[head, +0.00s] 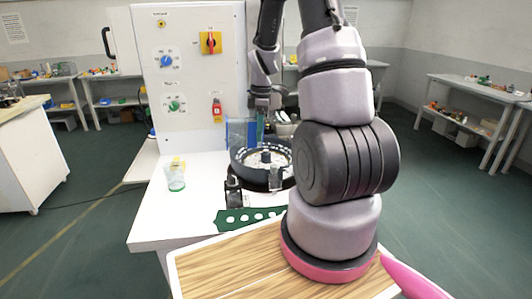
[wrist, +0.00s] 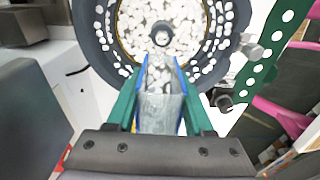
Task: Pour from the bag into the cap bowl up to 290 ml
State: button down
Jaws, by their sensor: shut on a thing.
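The cap bowl (head: 250,178) is a round black bowl on the white bench in the head view. In the wrist view the bowl (wrist: 87,30) fills the top, with many white caps on its floor and around its ring. My gripper (wrist: 162,112) has green fingers, shut on the bag (wrist: 160,108), a translucent pouch with blue edges. The bag's far end is over the near side of the bowl. Whitish pieces show at its mouth; I cannot tell whether they are falling. In the head view my gripper (head: 261,105) is above the bowl, small and partly unclear. The fill level cannot be read.
A clear cup (head: 175,182) stands on the bench left of the bowl. A green plate with holes (head: 250,218) lies in front of the bowl. A white control cabinet (head: 190,100) with knobs stands behind. A wood-topped surface (head: 225,265) is nearest.

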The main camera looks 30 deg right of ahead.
jog(key=shift+d+y, duration=0.3)
jog(key=shift+y, duration=0.3)
dwell(1.2)
jog(key=shift+a+h, duration=0.45)
jog(key=shift+h, duration=0.05)
jog(key=shift+w+a+h, duration=0.1)
jog(key=shift+a+h, duration=0.05)
jog(key=shift+h, duration=0.35)
